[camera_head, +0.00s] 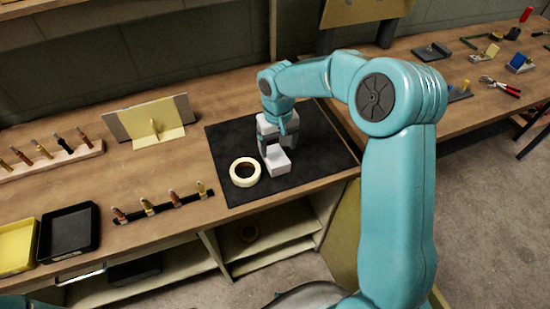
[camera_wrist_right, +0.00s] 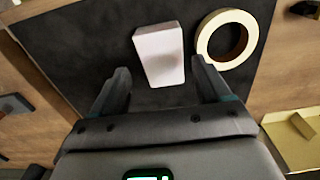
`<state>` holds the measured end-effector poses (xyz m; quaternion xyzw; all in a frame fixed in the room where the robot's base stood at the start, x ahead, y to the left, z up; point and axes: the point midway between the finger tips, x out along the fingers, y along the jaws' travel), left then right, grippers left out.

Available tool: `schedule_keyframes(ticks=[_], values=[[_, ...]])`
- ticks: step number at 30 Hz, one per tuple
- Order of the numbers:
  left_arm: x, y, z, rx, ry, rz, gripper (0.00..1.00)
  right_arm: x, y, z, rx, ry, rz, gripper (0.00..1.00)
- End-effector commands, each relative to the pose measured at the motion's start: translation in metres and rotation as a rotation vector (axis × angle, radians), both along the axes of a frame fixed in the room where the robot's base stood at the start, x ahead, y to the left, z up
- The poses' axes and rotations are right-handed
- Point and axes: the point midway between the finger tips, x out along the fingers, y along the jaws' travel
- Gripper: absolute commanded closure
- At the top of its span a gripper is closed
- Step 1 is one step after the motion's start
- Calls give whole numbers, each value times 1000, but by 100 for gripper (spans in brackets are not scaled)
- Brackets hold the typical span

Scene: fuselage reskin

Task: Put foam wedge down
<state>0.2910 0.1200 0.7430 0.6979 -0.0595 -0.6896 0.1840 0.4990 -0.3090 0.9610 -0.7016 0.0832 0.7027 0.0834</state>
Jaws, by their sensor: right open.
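The foam wedge (camera_head: 277,161) is a small whitish block lying on the black mat (camera_head: 318,150). It also shows in the right wrist view (camera_wrist_right: 160,54), flat on the mat, just beyond the fingertips. My right gripper (camera_head: 270,152) is over the mat, pointing down close behind the wedge. In the right wrist view its fingers (camera_wrist_right: 160,75) are spread apart with the wedge ahead of the gap, and nothing is clamped. How high the fingertips are above the mat is hard to tell. My left gripper is not seen in either view.
A roll of cream tape (camera_head: 245,172) lies left of the wedge, near the right finger (camera_wrist_right: 228,38). A black tray (camera_head: 68,231), a yellow tray (camera_head: 15,247) and a row of small tools stand left. Pliers (camera_head: 500,86) lie on the far right bench.

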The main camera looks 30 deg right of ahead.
Motion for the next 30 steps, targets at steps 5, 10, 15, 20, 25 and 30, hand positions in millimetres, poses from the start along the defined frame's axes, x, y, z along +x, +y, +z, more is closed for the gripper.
schedule_keyframes(ticks=[5, 10, 15, 20, 25, 30], values=[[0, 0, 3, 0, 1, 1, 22, 1, 1, -13, 0, 0, 0, 23], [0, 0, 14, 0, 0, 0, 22, -2, 2, -37, 1, 6, 1, 23], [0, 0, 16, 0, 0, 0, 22, 0, 2, -60, 0, 1, 0, 23], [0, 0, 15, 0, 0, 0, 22, 1, 2, -63, 1, -1, 0, 23], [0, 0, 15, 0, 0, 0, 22, 1, 2, -63, 0, -1, 0, 46], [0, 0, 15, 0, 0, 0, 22, 1, 2, -63, 0, -1, 0, 61]])
